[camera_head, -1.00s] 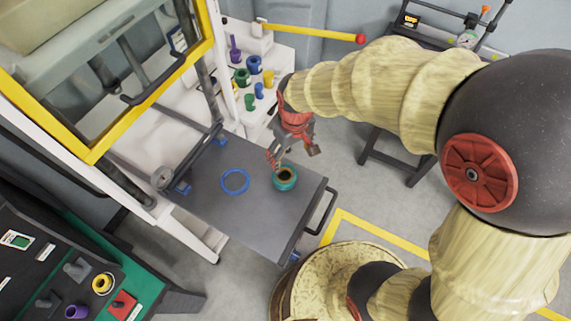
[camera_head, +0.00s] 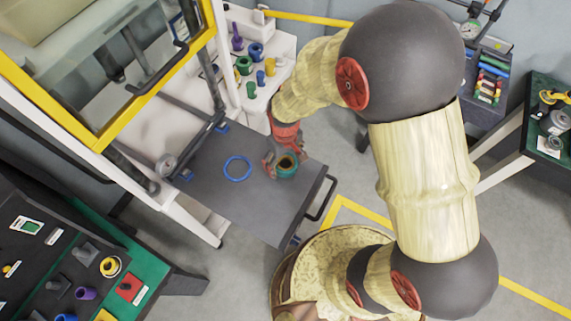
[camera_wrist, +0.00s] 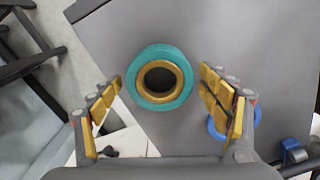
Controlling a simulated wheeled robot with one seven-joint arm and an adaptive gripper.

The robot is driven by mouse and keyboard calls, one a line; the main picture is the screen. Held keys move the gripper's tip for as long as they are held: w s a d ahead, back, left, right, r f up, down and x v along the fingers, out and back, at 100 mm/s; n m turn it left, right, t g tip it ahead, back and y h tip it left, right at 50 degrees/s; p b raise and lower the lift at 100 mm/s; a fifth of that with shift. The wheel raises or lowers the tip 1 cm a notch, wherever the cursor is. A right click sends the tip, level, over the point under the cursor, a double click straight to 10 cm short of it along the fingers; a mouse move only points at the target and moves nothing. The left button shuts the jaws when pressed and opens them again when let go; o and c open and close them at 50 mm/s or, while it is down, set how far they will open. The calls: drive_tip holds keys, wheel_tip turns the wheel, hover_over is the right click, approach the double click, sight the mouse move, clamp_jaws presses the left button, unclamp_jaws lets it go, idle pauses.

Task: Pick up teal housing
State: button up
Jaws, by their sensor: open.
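The teal housing (camera_head: 287,168) is a short round ring-shaped part with a gold inner rim and a dark bore. It sits on the dark grey tray table near its right side. In the wrist view the housing (camera_wrist: 160,77) lies between and a little beyond my fingertips, with gaps on both sides. My gripper (camera_head: 283,163) is open and empty, close to the housing in the head view. Its two padded fingers also show in the wrist view (camera_wrist: 161,80). Part of the housing is hidden by the gripper in the head view.
A blue ring (camera_head: 238,168) lies on the tray table (camera_head: 250,215), left of the housing. A yellow-framed machine (camera_head: 110,140) stands at the left. A white shelf (camera_head: 275,90) with several coloured parts is behind. A black handle (camera_head: 322,198) edges the table's right side.

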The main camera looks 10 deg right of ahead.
drive_tip(key=c, duration=0.3)
drive_tip(key=c, duration=1.1)
drive_tip(key=shift+c, duration=0.3)
